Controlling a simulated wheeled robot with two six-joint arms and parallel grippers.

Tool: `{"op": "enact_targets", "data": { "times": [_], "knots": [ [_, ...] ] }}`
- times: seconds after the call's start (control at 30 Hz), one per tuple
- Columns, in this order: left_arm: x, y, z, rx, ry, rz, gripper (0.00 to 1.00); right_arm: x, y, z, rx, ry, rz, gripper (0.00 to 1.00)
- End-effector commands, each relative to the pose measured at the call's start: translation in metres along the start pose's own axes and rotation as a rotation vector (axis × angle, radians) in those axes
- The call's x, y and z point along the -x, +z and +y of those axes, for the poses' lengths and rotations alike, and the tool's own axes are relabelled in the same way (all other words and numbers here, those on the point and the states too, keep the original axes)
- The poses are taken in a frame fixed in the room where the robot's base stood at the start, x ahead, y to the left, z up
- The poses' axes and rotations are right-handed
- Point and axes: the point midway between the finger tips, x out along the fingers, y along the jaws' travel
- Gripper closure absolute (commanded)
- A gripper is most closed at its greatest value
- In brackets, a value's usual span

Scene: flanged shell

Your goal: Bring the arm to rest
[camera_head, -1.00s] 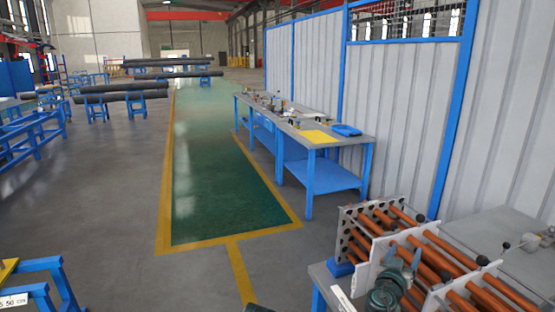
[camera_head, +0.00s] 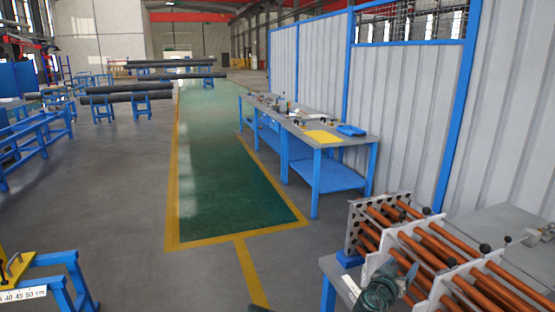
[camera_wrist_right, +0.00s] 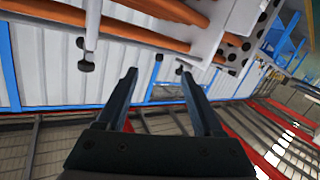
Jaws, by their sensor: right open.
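My right gripper (camera_head: 388,286) shows at the bottom right of the head view, in front of the near rack of copper-coloured tubes (camera_head: 440,250). In the right wrist view my right gripper (camera_wrist_right: 155,72) has its two dark fingers apart with nothing between them. The tubes and perforated plate (camera_wrist_right: 240,42) show beyond the fingertips at the top of that view. I cannot tell how far the fingers are from the rack.
A blue-legged workbench (camera_head: 325,150) with small items stands along the white panel wall (camera_head: 410,110). A blue stand (camera_head: 65,270) with a yellow top is at the lower left.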

Motion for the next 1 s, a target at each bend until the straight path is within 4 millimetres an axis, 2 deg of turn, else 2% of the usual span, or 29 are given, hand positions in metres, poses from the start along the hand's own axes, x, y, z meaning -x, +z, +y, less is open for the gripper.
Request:
{"op": "enact_targets", "data": {
  "times": [0.23,0.37,0.47,0.5,0.6,0.7,0.83,0.9,1.0],
  "knots": [
    [0.003,0.000,0.000,0.000,0.000,0.000,0.50,0.028,0.043,-0.022,0.070,0.001,-0.218,0.31],
    [0.004,0.000,0.000,0.000,0.000,0.000,0.50,0.062,0.081,-0.045,0.158,-0.048,-0.418,0.31],
    [0.006,0.000,-0.001,0.000,0.000,0.000,0.50,0.109,0.121,-0.071,0.280,-0.153,-0.632,0.31],
    [0.007,0.000,-0.001,0.000,0.000,0.000,0.50,0.131,0.136,-0.082,0.337,-0.210,-0.718,0.31],
    [0.008,0.000,-0.001,0.000,0.000,0.000,0.50,0.186,0.165,-0.102,0.474,-0.369,-0.898,0.31],
    [0.009,0.001,-0.001,0.000,0.000,0.000,0.50,0.236,0.183,-0.116,0.594,-0.527,-1.031,0.31],
    [0.010,0.001,-0.001,0.000,0.000,0.000,0.50,0.281,0.194,-0.123,0.703,-0.688,-1.135,0.31],
    [0.010,0.001,-0.001,0.000,0.000,0.000,0.50,0.296,0.197,-0.125,0.739,-0.744,-1.166,0.31],
    [0.010,0.001,-0.001,0.000,0.000,0.000,0.50,0.307,0.199,-0.126,0.764,-0.785,-1.187,0.31]
  ]
}}
